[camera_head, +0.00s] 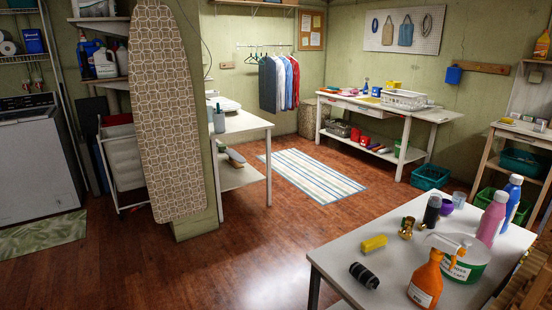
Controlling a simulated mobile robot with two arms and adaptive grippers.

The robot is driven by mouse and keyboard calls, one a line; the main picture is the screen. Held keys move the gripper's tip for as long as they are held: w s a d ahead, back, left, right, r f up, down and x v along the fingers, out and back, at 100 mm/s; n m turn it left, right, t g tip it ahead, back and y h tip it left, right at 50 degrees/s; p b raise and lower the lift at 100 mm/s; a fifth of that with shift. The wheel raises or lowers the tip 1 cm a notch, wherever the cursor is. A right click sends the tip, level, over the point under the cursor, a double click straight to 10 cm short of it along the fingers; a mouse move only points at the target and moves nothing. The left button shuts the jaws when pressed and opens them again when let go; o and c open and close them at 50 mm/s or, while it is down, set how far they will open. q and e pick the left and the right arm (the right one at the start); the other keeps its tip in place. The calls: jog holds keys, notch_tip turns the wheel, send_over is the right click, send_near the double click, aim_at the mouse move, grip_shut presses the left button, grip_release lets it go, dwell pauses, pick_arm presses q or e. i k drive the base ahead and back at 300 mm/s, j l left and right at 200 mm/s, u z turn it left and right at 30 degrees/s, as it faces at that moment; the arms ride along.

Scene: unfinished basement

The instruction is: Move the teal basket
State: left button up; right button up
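A teal basket (430,178) sits on the floor at the right end of the long white table against the far wall. It looks open at the top, and its contents are too small to tell. Another teal-green basket (522,163) stands on the shelf of the right-hand table, and a green one (498,203) is below it. The picture does not show which of them is meant. Neither of my grippers is in view.
A near white table (340,262) at the lower right carries bottles, a tub and small items. A striped rug (310,176) lies mid-floor. An ironing board (165,110) stands upright at left. The wooden floor (200,270) is open at front left and centre.

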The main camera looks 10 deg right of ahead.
aim_at(426, 183)
jog(key=i+j+u, duration=0.35)
jog(key=i, duration=0.65)
jog(key=i+u, duration=0.3)
jog(key=i, duration=0.7)
jog(key=i+l+z, duration=0.2)
jog(key=i+z, duration=1.15)
jog(key=i+j+z, duration=0.3)
jog(key=z, duration=0.15)
jog(key=i+l+z, duration=0.35)
jog(key=i, duration=0.3)
jog(key=i+z, duration=0.35)
jog(key=i, duration=0.25)
jog(key=i+z, duration=0.4)
jog(key=i, duration=0.25)
jog(key=i+l+z, duration=0.1)
jog(key=i+z, duration=0.15)
jog(key=i, duration=0.85)
jog(key=i+j+z, duration=0.25)
jog(key=i, duration=0.85)
jog(key=l, duration=0.1)
